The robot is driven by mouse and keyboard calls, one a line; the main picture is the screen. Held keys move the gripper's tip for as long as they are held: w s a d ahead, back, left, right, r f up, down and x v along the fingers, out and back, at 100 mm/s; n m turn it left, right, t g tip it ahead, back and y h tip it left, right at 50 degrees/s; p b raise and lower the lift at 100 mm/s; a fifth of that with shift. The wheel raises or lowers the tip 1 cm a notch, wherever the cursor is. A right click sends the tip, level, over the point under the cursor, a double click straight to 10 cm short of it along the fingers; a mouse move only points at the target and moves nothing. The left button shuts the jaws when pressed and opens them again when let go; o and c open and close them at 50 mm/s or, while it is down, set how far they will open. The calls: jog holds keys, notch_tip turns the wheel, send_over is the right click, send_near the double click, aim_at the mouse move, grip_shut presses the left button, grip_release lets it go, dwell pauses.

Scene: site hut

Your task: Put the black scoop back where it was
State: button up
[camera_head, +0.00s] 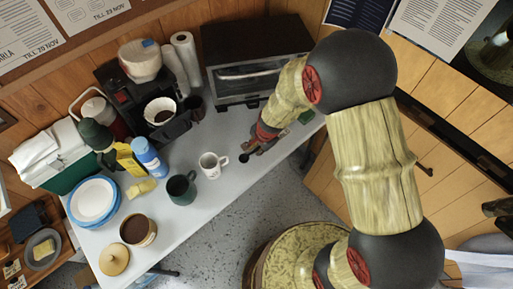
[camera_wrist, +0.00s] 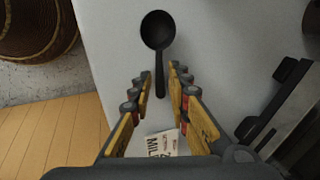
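The black scoop (camera_wrist: 158,31) shows in the wrist view with its round bowl toward the top and its handle pointing down between my fingers. It appears to lie on the white table (camera_wrist: 105,30). In the head view the scoop (camera_head: 245,157) is a small dark shape at the tip of my gripper (camera_head: 257,147), right of the white mug. My gripper (camera_wrist: 159,72) also shows in the wrist view, open, with one finger on each side of the handle and a gap on both sides. Whether the fingers touch the table is hidden.
A white mug (camera_head: 211,165) and a dark green mug (camera_head: 182,187) stand close by on the left. A black toaster oven (camera_head: 252,65) stands behind. A coffee tin (camera_head: 138,230) with its lid (camera_head: 114,260) off stands near the front. A printed milk packet or card (camera_wrist: 161,143) lies beneath my gripper.

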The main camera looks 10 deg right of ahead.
jog(key=s+d+r+n+t+p, duration=0.1)
jog(key=s+d+r+n+p, duration=0.15)
jog(key=r, duration=0.85)
jog(key=s+d+r+n+p, duration=0.1)
jog(key=s+r+n, duration=0.15)
jog(key=r, duration=0.75)
jog(key=s+d+r+n+t+p, duration=0.1)
jog(key=s+d+r, duration=0.15)
jog(key=r, duration=0.85)
jog(key=s+d+r+n+t+h, duration=0.1)
jog(key=s+d+r+n, duration=0.4)
jog(key=s+r, duration=0.5)
jog(key=s+d, duration=0.1)
jog(key=s, duration=0.2)
jog(key=shift+h, duration=0.3)
